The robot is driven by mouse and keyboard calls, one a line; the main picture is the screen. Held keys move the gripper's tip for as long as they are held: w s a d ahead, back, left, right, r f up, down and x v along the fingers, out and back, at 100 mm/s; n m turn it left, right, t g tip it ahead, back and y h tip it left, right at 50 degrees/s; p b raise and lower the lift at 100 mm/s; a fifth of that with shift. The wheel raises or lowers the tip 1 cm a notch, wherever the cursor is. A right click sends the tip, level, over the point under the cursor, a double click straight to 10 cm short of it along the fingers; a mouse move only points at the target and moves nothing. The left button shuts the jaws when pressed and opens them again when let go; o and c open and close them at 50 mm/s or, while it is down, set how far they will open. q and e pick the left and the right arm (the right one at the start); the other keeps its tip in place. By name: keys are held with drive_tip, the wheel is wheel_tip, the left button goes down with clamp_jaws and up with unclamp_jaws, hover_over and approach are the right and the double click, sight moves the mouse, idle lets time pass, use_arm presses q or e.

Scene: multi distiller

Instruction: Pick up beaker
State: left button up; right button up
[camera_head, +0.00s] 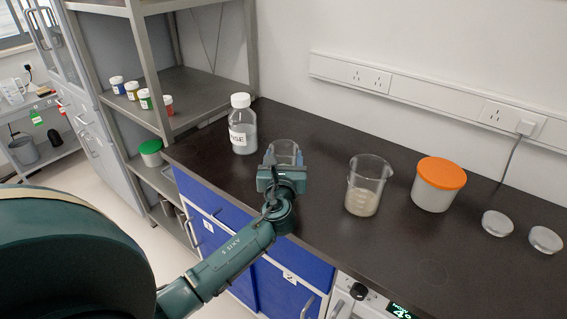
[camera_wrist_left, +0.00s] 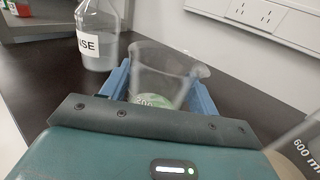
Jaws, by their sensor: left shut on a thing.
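My left gripper (camera_head: 283,168) reaches in from the left over the front part of the dark bench and is shut on a clear glass beaker (camera_head: 286,148). In the left wrist view the held beaker (camera_wrist_left: 163,75) stands between the blue fingers (camera_wrist_left: 158,88), with a "200" mark and something pale green showing at its lower part. I cannot tell whether its base touches the bench. A second, larger beaker (camera_head: 366,186) with pale contents stands on the bench to the right. My right gripper is not in view.
A white-capped bottle (camera_head: 242,128) stands close by, left of the held beaker. An orange-lidded tub (camera_head: 437,185) and two small round lidded dishes (camera_head: 497,223) are at the right. Shelves with small jars (camera_head: 145,98) are at the left. The bench's front right is clear.

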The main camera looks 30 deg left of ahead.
use_arm(q)
wheel_tip(320, 180, up, 4)
drive_tip(key=shift+p, duration=0.45)
drive_tip(key=shift+r+p, duration=0.35)
drive_tip(key=shift+r, duration=1.35)
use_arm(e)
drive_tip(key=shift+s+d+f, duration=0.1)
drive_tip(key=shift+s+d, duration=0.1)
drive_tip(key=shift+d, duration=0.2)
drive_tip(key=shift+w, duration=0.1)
